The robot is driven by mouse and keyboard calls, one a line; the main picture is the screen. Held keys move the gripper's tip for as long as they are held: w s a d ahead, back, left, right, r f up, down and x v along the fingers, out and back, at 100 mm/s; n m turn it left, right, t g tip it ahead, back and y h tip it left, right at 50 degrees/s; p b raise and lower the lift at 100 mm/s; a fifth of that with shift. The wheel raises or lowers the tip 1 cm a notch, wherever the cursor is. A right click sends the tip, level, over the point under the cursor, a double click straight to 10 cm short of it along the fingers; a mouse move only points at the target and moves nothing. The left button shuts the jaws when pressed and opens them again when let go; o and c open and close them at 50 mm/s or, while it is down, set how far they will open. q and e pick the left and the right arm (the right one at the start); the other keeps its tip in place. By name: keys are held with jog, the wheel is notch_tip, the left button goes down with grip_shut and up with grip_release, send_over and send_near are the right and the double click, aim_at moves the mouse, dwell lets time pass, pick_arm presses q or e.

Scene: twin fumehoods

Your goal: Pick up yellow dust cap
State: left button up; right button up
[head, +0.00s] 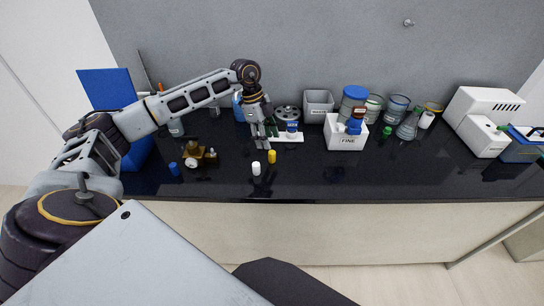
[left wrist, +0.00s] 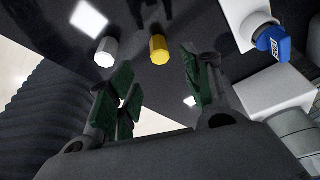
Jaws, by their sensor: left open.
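The yellow dust cap (head: 272,156) stands on the black worktop near its front edge. In the left wrist view the yellow cap (left wrist: 159,50) shows beyond the fingers, in line with the gap between them. My left gripper (head: 265,143) is open and empty, pointing down above and just behind the cap, apart from it. In the left wrist view its green-padded fingers (left wrist: 160,92) are spread wide. A white cap (head: 256,168) stands to the left of the yellow one and also shows in the left wrist view (left wrist: 106,50). My right gripper is not in view.
A blue cap (head: 174,169) and a brown item (head: 195,155) are to the left. Worktop right of the yellow cap is clear.

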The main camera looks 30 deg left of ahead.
aim_at(271, 151)
pick_arm(q)
jog(key=shift+x, duration=1.1)
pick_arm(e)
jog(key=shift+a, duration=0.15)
pick_arm(q)
jog(key=shift+f, duration=0.1)
jog(key=shift+p+x, duration=0.45)
jog(key=shift+x, duration=1.5)
jog(key=shift+w+f, duration=0.1)
jog(key=shift+f, duration=0.45)
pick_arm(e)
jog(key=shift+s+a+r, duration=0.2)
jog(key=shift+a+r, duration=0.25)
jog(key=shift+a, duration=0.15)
pick_arm(q)
jog(key=shift+c, duration=0.2)
